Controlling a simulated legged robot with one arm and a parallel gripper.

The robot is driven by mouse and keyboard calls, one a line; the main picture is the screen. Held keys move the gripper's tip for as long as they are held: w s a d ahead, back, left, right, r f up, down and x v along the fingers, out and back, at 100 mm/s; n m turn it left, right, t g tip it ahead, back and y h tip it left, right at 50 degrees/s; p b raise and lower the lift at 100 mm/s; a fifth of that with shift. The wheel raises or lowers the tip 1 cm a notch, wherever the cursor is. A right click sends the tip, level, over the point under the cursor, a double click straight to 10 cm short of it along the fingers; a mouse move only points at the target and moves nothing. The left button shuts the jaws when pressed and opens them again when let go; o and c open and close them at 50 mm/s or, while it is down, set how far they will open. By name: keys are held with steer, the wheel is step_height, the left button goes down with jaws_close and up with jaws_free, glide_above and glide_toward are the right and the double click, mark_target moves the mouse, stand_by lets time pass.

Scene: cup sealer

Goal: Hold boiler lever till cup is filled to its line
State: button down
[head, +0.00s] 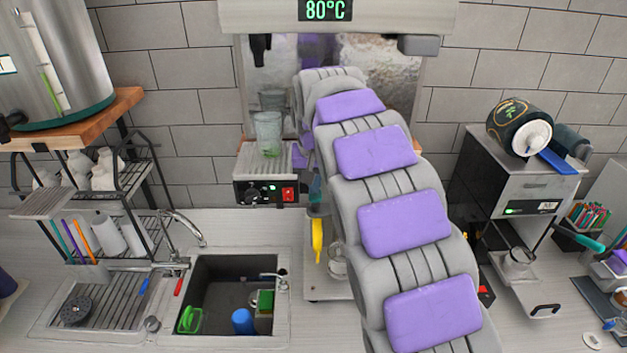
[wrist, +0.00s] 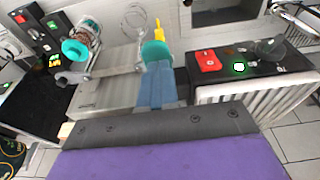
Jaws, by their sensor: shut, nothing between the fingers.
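The boiler (head: 380,80) is a silver box at the back wall, with a display reading 80°C. A black tap part (head: 258,50) hangs at its upper left; I cannot tell whether this is the lever. A clear cup (head: 268,130) stands upright below it, with a green patch near its bottom. Its fill line and water level are too small to tell. My arm reaches towards the boiler, and its far end hides my gripper in the head view.
The cup stands on a small box (head: 262,172) with a red switch (head: 288,194). A sink (head: 225,290) and rack (head: 100,215) are at left. A yellow item (head: 317,240) hangs left of my arm.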

mark_target(315, 197)
steer(key=shift+f+b, duration=0.15)
steer(key=shift+b, duration=0.2)
steer(key=f+t+b, duration=0.1)
steer(key=b, duration=0.2)
steer(key=s+f+t+b, duration=0.1)
steer(key=t+b, duration=0.1)
steer(key=b, duration=0.1)
steer(key=shift+s+f, duration=0.15)
steer(key=shift+s, duration=0.05)
steer(key=f+t+b, duration=0.1)
steer(key=b, duration=0.1)
steer(key=shift+s+t+b, duration=0.15)
steer(key=shift+t+b, duration=0.2)
steer(key=shift+t, duration=0.05)
steer(key=shift+r, duration=0.2)
steer(key=shift+r+p, duration=0.15)
steer(key=shift+p, duration=0.15)
steer(key=shift+r, duration=0.65)
